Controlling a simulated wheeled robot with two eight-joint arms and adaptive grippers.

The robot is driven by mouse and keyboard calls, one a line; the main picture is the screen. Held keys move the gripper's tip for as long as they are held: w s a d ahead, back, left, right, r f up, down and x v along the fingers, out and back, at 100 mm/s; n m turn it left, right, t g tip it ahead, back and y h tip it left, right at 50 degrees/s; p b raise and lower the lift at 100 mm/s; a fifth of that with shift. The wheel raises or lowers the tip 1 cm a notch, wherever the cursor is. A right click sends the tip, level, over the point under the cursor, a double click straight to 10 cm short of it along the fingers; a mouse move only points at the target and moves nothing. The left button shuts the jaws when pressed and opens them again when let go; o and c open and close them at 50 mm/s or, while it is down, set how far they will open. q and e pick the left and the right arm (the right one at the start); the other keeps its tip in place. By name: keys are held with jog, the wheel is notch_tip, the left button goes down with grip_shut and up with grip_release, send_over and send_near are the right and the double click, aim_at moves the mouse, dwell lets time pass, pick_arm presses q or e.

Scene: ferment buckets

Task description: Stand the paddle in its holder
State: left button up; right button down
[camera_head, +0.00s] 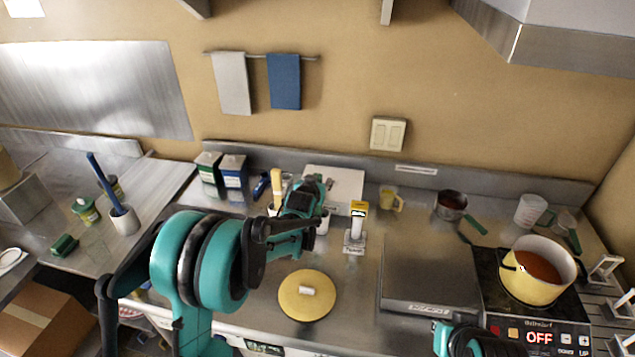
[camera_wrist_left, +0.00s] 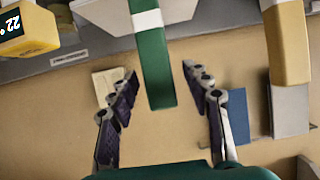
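A green handle (camera_wrist_left: 157,78) with a pale band lies between the spread fingers of my left gripper (camera_wrist_left: 160,78), with a small gap on each side. I cannot tell whether it is the paddle. In the head view my left gripper (camera_head: 308,192) is over the middle of the counter, in front of the pale box. My right gripper is not seen; only part of that arm shows at the bottom edge.
A yellow-topped meter (camera_head: 358,209) stands right of my left gripper. A tan upright piece (camera_head: 277,184) is to its left. A round yellow lid (camera_head: 307,296) lies in front. A yellow pot (camera_head: 528,286) sits on the cooker at right.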

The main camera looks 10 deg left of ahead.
pick_arm(q)
jog(key=shift+s, duration=0.1)
jog(key=v, duration=1.2)
jog(key=shift+f, duration=0.1)
dwell(0.7)
jog(key=s+a+f+g+b, duration=0.1)
jog(key=s+f+g+b, duration=0.2)
jog(key=s, duration=1.2)
jog(key=s+a+f+g+b, duration=0.1)
jog(key=s+f+b, duration=0.5)
jog(key=s, duration=1)
notch_tip(320, 180, down, 4)
jog(key=shift+r+g, duration=0.1)
jog(key=shift+g, duration=0.8)
